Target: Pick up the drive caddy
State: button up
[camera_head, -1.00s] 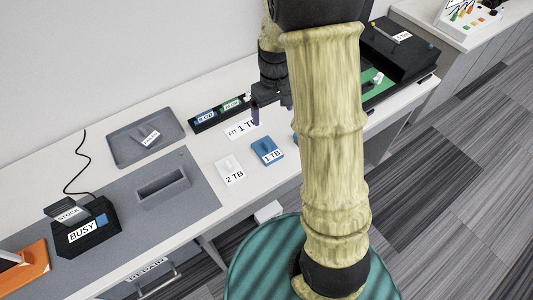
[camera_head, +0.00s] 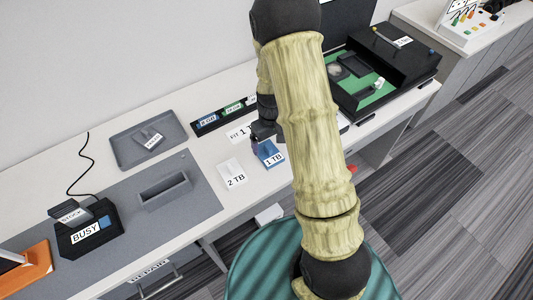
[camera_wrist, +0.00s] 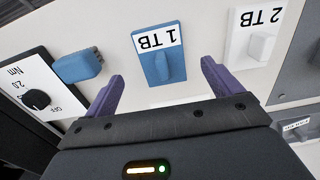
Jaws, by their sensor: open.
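A blue drive caddy (camera_head: 267,153) with a "1 TB" label lies on the white bench. In the wrist view this caddy (camera_wrist: 160,66) is ahead of and between my two purple fingers. A white caddy (camera_head: 231,173) labelled "2 TB" lies to its left in the head view, and it also shows at the upper right of the wrist view (camera_wrist: 258,40). My gripper (camera_wrist: 162,74) is open and empty, close to the blue caddy. In the head view my arm and wrist hide most of the gripper and the area beyond the caddy.
A "FIT 1 TB" card (camera_head: 238,133) and a black rack (camera_head: 222,116) lie behind the caddies. A grey tray (camera_head: 123,155), a mat with a slotted block (camera_head: 165,192) and a "BUSY" dock (camera_head: 88,234) stand left. A black case (camera_head: 400,62) is right.

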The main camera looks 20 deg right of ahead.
aim_at(269, 147)
jog(key=shift+f, duration=0.1)
jog(key=shift+w+a+f+p, duration=0.15)
jog(key=shift+f+p, duration=0.15)
jog(key=shift+f, duration=1)
jog(key=shift+w+a+f+p, duration=0.1)
jog(key=shift+f+p, duration=0.2)
jog(key=shift+f, duration=0.95)
jog(key=shift+c, duration=0.2)
